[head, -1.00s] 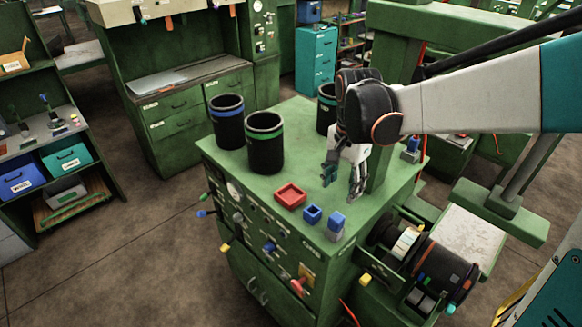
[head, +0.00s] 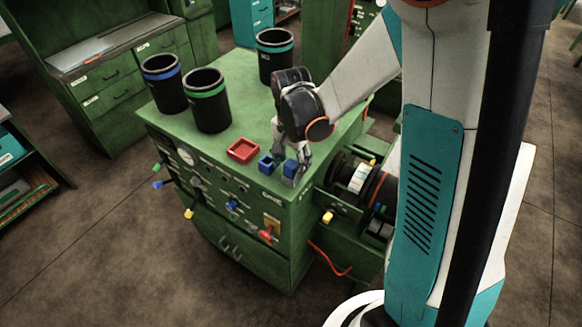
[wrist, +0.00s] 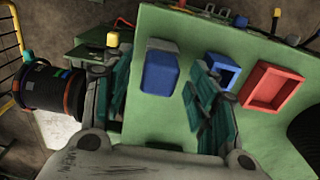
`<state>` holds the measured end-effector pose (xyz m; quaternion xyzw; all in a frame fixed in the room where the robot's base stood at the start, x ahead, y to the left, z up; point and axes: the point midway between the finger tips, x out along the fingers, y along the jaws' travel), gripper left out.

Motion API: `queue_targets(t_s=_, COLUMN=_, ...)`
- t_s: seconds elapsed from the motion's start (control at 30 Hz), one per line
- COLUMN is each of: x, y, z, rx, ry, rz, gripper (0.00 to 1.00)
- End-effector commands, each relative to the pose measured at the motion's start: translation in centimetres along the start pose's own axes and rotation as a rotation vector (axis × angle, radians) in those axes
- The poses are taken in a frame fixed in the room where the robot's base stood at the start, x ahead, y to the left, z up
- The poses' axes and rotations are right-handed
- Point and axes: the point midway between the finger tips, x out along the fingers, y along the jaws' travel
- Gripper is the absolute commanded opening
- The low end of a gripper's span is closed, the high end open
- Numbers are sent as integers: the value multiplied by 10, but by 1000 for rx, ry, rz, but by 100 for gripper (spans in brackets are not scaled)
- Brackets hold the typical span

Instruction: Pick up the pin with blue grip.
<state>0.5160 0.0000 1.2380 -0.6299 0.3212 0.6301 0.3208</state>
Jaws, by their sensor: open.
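The pin with blue grip (head: 290,168) stands near the front right corner of the green cabinet top. In the wrist view its blue grip (wrist: 160,74) shows with a grey part at its far end. My gripper (head: 287,158) is open and points down over the pin. In the wrist view the two teal-padded fingers of my gripper (wrist: 165,90) lie on either side of the blue grip, with gaps on both sides. I cannot tell whether the fingertips are level with the grip. The pin's lower part is hidden.
A blue square holder (head: 266,163) is close beside the pin, just outside the right finger in the wrist view. A red square tray (head: 243,150) lies beyond it. Black bins with blue (head: 163,84), green (head: 207,102) and teal (head: 276,58) bands stand farther back on the green cabinet top (head: 240,118).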

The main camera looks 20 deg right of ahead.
Motion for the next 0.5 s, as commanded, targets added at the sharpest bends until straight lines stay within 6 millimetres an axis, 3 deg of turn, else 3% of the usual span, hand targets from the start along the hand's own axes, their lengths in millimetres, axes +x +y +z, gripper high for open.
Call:
queue_targets(t_s=0.33, x=7, y=0, z=0, rx=0, ry=0, rz=0, gripper=53)
queue_targets(t_s=0.5, x=7, y=0, z=0, rx=0, ry=0, rz=0, gripper=17)
